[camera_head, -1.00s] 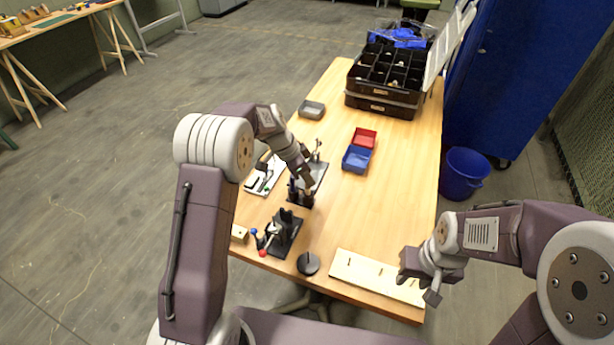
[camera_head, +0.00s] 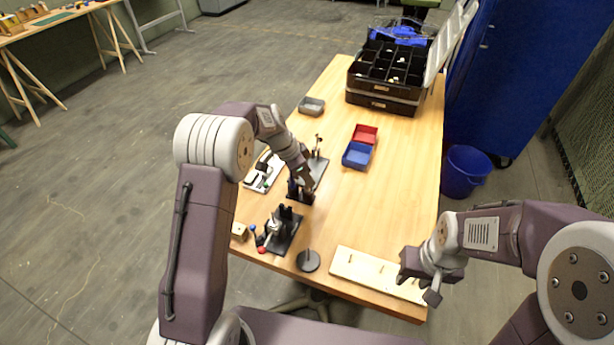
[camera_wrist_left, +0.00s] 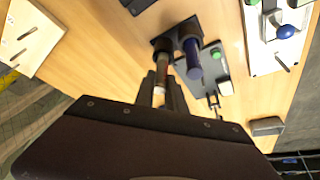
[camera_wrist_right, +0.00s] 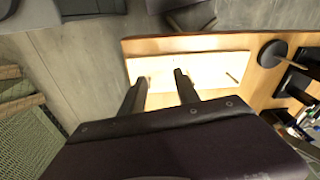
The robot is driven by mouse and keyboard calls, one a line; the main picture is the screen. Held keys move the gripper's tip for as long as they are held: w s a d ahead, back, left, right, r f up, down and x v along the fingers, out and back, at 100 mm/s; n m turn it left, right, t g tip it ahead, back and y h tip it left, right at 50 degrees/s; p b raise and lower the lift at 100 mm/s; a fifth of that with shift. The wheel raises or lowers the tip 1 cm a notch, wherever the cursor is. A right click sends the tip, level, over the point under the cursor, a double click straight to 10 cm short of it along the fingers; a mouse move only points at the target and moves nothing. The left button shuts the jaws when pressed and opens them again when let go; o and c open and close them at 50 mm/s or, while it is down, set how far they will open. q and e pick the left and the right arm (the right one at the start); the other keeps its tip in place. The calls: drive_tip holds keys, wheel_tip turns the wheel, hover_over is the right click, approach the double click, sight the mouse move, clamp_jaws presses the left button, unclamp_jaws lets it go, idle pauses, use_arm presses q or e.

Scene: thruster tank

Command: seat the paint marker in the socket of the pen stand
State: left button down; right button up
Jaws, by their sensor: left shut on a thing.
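In the left wrist view my left gripper (camera_wrist_left: 161,92) is shut on the paint marker (camera_wrist_left: 162,72), a slim olive-brown stick with a pale band near the fingers. Its far end lines up with a black socket of the dark pen stand (camera_wrist_left: 176,34). I cannot tell whether the tip is inside the socket or just above it. A thick blue marker (camera_wrist_left: 190,62) stands in the neighbouring socket. In the head view my left gripper (camera_head: 307,184) is over the stand (camera_head: 300,198) and hides part of it. My right gripper (camera_wrist_right: 158,88) is open and empty above a pale board.
The pale board (camera_head: 350,266) lies at the table's front right, beside a black round base (camera_head: 308,261). A black fixture (camera_head: 283,232) is near the front left. Red (camera_head: 365,135) and blue (camera_head: 356,156) trays are further back. The table's right middle is clear.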

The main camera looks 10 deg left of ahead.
use_arm(q)
drive_tip(key=shift+f+b, duration=0.3)
drive_tip(key=shift+b, duration=0.05)
use_arm(e)
drive_tip(key=shift+f, duration=0.4)
use_arm(q)
drive_tip(key=c, duration=1.3)
unclamp_jaws()
use_arm(e)
drive_tip(key=shift+r+p, duration=0.35)
drive_tip(key=shift+p, duration=0.05)
use_arm(q)
drive_tip(key=d+p+v, duration=0.1)
drive_tip(key=p+v, duration=0.2)
drive_tip(key=v, duration=0.9)
drive_tip(key=shift+w+r, duration=0.35)
drive_tip(key=shift+r, duration=0.35)
use_arm(e)
wheel_tip(320, 180, up, 4)
drive_tip(key=shift+f, duration=0.25)
